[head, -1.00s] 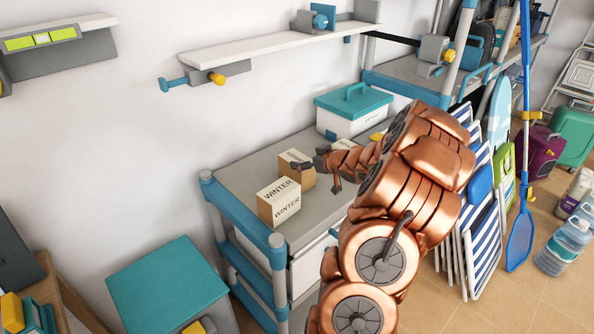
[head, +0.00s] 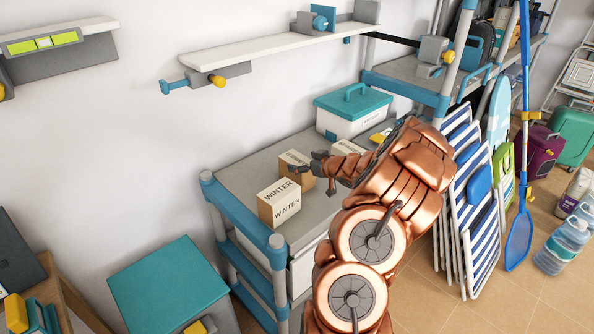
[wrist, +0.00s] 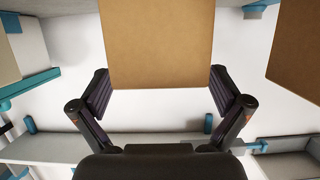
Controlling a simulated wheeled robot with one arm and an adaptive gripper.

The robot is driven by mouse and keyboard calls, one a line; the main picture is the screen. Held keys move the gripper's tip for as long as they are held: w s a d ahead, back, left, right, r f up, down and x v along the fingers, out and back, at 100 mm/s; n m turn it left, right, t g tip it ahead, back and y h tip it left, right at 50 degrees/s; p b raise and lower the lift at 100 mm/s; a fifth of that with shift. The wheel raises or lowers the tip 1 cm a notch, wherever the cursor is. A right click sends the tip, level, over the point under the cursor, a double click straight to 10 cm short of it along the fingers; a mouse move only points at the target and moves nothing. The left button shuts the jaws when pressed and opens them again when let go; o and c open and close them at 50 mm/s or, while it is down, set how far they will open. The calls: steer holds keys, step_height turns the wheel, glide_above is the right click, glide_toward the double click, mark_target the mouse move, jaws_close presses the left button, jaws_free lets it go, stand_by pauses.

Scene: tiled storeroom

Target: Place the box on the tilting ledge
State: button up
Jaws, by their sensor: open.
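Two cardboard boxes marked WINTER stand on the grey top of a shelf unit: a near box (head: 279,203) and a far box (head: 294,159). My gripper (head: 314,177) is open at the far box, which it partly hides. In the wrist view a plain cardboard face (wrist: 157,45) fills the top middle, between the spread fingers (wrist: 160,92). Gaps show beside it, and I see no clear grip. A long white ledge (head: 265,48) with grey clamps and a yellow knob is on the wall above. Its top looks empty; I cannot tell whether it tilts.
A white bin with a teal lid (head: 352,108) stands behind the boxes. A shorter wall ledge (head: 70,35) with a yellow-green panel is at upper left. The shelf unit's blue rail (head: 240,222) borders its left end. Folded striped chairs (head: 478,210) lean at right.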

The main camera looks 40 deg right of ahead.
steer(key=shift+x, duration=1.45)
steer(key=shift+f, duration=0.1)
steer(key=c, duration=1.6)
steer(key=shift+r, duration=5.1)
